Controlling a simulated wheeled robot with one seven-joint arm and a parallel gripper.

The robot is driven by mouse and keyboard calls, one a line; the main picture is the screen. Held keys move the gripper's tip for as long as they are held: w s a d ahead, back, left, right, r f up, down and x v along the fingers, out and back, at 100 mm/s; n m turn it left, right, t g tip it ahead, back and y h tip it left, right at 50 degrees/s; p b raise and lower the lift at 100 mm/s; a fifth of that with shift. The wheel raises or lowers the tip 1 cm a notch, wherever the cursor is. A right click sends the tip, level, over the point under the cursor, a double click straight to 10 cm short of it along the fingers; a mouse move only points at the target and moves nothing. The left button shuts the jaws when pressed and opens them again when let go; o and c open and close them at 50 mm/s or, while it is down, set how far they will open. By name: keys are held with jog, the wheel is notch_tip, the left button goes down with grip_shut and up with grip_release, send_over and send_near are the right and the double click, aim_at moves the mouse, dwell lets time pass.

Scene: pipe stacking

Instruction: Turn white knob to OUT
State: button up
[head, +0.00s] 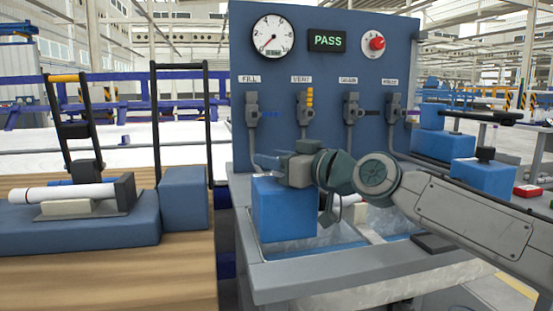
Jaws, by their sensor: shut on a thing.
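No white knob is clear to me. A red knob (376,43) sits on a round white dial at the panel's upper right; its lettering is too small to read. My gripper (272,163) is low in front of the blue panel (338,110), below the FILL and VENT valves, well apart from the red knob. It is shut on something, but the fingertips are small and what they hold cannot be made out. A blue block (283,215) stands just below it in the tub.
The panel bears a gauge (273,36), a green PASS display (328,41) and several lever valves (252,108). At left, a white pipe (62,192) lies in a fixture on a wooden table (110,270). The water tub's grey rim (330,270) is in front.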

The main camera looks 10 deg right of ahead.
jog(key=n+g+y, duration=0.1)
jog(key=g+y, duration=0.1)
jog(key=n+g+y, duration=0.1)
jog(key=n, duration=0.1)
jog(key=shift+s+a+r+n+g+y+p, duration=0.2)
jog(key=shift+n+g+y+p, duration=0.1)
jog(key=shift+g+y, duration=0.1)
jog(key=shift+s+a+f+n+g+y+p, duration=0.1)
jog(key=shift+n+g+y+p, duration=0.35)
jog(key=shift+n+g+y, duration=0.8)
jog(key=shift+g+h, duration=0.25)
jog(key=shift+g, duration=0.2)
jog(key=o, duration=1)
jog(key=shift+c, duration=0.2)
jog(key=shift+s, duration=0.1)
jog(key=p+v, duration=0.4)
jog(key=v, duration=0.9)
jog(key=shift+d, duration=0.45)
